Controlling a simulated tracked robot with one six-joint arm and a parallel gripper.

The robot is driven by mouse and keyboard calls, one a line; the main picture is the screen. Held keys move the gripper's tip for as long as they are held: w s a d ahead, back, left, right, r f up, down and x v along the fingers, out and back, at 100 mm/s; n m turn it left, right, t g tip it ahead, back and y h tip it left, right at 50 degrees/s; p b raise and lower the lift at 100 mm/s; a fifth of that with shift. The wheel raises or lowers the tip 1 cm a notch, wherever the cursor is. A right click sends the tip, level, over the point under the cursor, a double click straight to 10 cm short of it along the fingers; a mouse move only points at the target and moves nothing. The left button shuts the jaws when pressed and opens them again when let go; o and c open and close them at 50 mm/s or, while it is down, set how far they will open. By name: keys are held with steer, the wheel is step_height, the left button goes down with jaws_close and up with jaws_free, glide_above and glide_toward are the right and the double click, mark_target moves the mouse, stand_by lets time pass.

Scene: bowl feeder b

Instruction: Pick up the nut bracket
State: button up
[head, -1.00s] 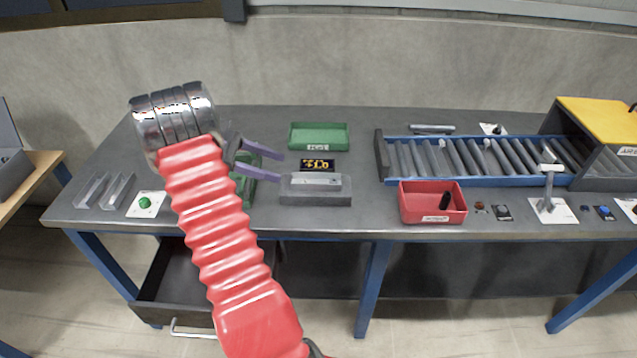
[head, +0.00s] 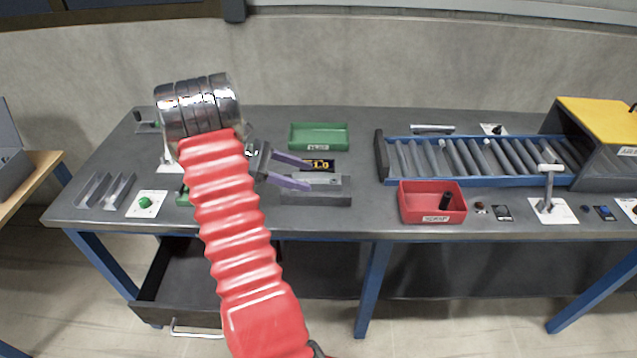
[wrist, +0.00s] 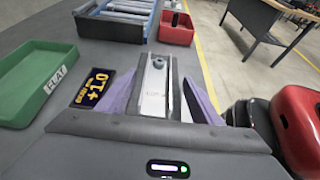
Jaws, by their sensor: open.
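A flat silver bracket, which I take to be the nut bracket (wrist: 154,88), lies on a grey block (head: 318,199). In the wrist view it runs lengthwise between my fingers, with a dark round nut or hole near its far end. In the head view the bracket (head: 328,179) is a thin light strip, partly hidden by my fingers. My gripper (head: 309,176) is open and empty, its purple fingers reaching over the block's left part. In the wrist view my gripper (wrist: 160,82) has one finger on each side of the bracket; I cannot tell whether they touch it.
A green tray marked FLAT (head: 319,137) stands behind the block. A small display reading +1.0 (wrist: 93,88) is between them. A red bin (head: 432,203) holding a black part and a roller conveyor (head: 470,158) are to the right. Bare bench lies between block and bin.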

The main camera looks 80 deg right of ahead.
mark_target(329, 182)
steer(key=shift+s, duration=0.1)
steer(key=shift+x, duration=2.6)
steer(key=shift+d+r, duration=0.1)
steer(key=shift+d, duration=0.05)
steer(key=c, duration=1.3)
step_height(329, 182, up, 10)
steer(key=shift+r, duration=0.1)
